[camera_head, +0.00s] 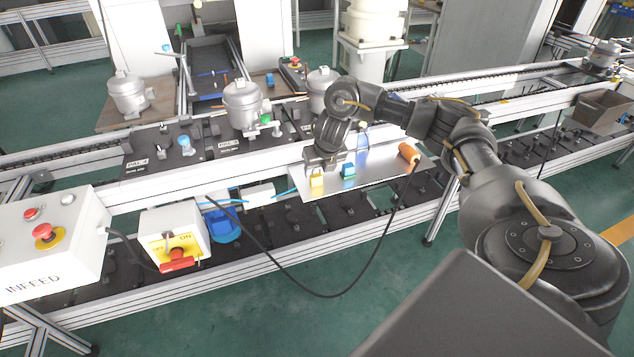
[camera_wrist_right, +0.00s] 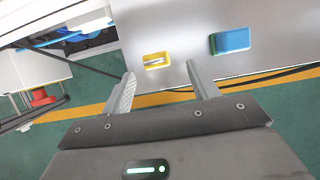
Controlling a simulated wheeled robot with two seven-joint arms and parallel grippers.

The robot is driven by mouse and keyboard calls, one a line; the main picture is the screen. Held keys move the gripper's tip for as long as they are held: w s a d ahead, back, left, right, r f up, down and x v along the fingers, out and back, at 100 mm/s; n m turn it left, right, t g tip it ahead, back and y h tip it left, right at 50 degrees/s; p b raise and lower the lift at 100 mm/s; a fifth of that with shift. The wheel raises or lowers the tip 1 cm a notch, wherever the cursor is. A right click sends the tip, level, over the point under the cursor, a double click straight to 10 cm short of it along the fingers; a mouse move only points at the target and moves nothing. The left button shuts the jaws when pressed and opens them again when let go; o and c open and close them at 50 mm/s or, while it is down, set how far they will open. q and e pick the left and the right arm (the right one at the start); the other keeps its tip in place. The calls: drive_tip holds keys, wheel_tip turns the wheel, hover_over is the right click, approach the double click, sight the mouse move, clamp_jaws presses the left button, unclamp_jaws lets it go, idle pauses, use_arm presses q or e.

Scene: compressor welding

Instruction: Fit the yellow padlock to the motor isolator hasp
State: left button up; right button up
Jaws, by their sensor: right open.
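The yellow padlock (camera_head: 316,181) stands on the metal shelf (camera_head: 376,180) in front of the conveyor. In the right wrist view the padlock (camera_wrist_right: 157,60) lies just beyond the fingertips, roughly between their lines. My right gripper (camera_head: 319,163) is just above the padlock, open and empty; its two fingers (camera_wrist_right: 161,78) are spread apart in the wrist view. The motor isolator (camera_head: 176,238) is a pale box with a yellow plate and a red handle (camera_head: 177,265), left of the shelf. Its hasp is too small to make out. My left gripper is not in view.
A blue-green padlock-like block (camera_head: 348,171) stands right of the yellow padlock, also in the wrist view (camera_wrist_right: 231,41). A black cable (camera_head: 300,290) hangs below. An INFEED control box (camera_head: 48,245) stands left of the isolator.

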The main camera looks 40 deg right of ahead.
sight(317, 176)
drive_tip(key=x, duration=0.1)
drive_tip(key=b+x, duration=0.1)
drive_tip(key=x, duration=0.1)
drive_tip(key=b+x, duration=0.1)
drive_tip(key=x, duration=0.1)
drive_tip(key=shift+a+f, duration=0.15)
drive_tip(key=shift+a, duration=0.1)
drive_tip(key=shift+s, duration=0.1)
drive_tip(key=shift+c, duration=0.3)
drive_tip(key=c, duration=1)
drive_tip(key=shift+c, duration=0.2)
drive_tip(key=shift+r, duration=0.25)
